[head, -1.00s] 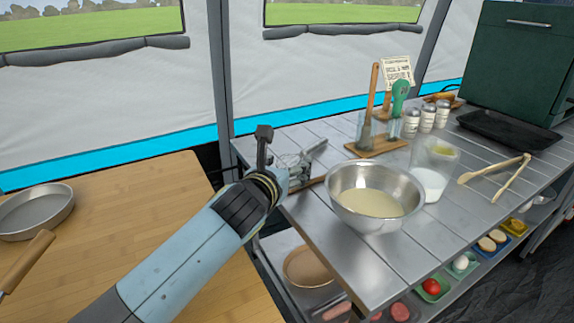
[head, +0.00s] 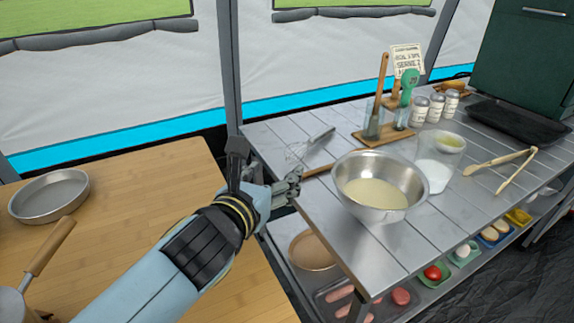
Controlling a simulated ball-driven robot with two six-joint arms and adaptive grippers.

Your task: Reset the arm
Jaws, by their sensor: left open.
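My left arm comes in from the lower left, and its gripper (head: 292,180) is over the left edge of the metal table, left of the steel bowl. The gripper is open with nothing seen between its fingers. A whisk (head: 310,145) lies on the metal table just behind the gripper, apart from it. My right gripper is not in view.
A steel bowl (head: 347,172) with pale batter stands on the metal table (head: 325,225). Beside it are a clear cup (head: 434,177), wooden tongs (head: 505,167) and shakers (head: 436,108). A round pan (head: 50,196) sits on the wooden table (head: 140,190). A gap separates the tables.

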